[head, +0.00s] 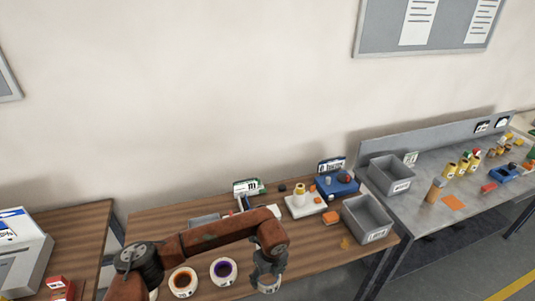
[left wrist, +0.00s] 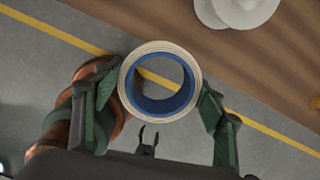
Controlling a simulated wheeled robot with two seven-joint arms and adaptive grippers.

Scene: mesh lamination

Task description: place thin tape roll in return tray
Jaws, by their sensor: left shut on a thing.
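My left gripper (left wrist: 155,100) is shut on a tape roll (left wrist: 189,108) with a pale wound rim and a blue core, held by its outer sides between the two fingers. In the head view my left gripper (head: 268,268) holds the pale roll (head: 269,286) low near the front of the wooden table. Its height over the surface is hard to tell. A grey open tray (head: 378,222) with a white label stands at that table's right end; the label is too small to read.
Two rolls, one orange-cored (head: 184,282) and one purple-cored (head: 223,271), lie on the wooden table (head: 150,226). Another grey bin (head: 390,175) is on the grey table.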

